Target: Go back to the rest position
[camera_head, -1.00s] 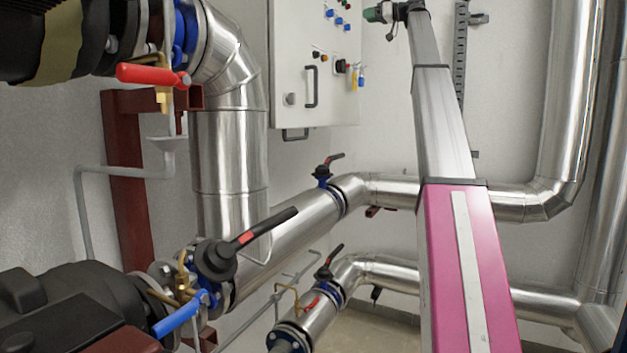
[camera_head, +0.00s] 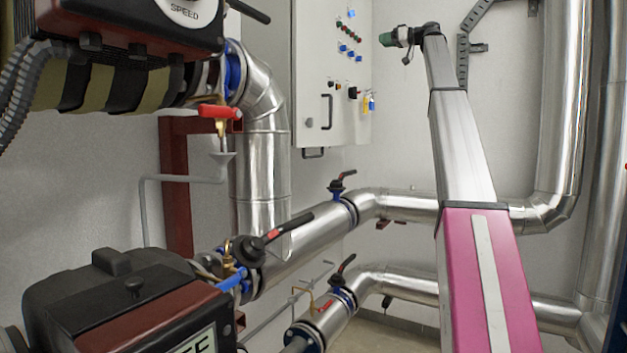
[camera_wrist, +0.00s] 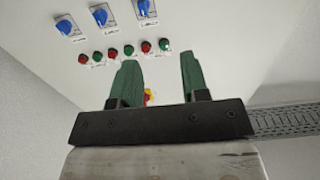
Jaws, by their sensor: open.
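My gripper (camera_wrist: 157,80) has two green fingers that stand apart with nothing between them. In the wrist view it points at the pale control cabinet, with blue switches (camera_wrist: 101,15) and a row of red and green buttons (camera_wrist: 113,54) beyond the fingertips. In the head view my gripper (camera_head: 384,39) shows small at the top of my raised arm, to the right of the control cabinet (camera_head: 309,75). It looks clear of the cabinet. I cannot tell the exact gap.
A large silver pipe (camera_head: 272,140) and a black-handled valve (camera_head: 249,250) stand at left. A pump (camera_head: 125,290) fills the lower left. A red-handled valve (camera_head: 219,112) sits above. Vertical pipes (camera_head: 560,90) run along the right. A perforated cable tray (camera_head: 463,62) is on the wall behind my arm.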

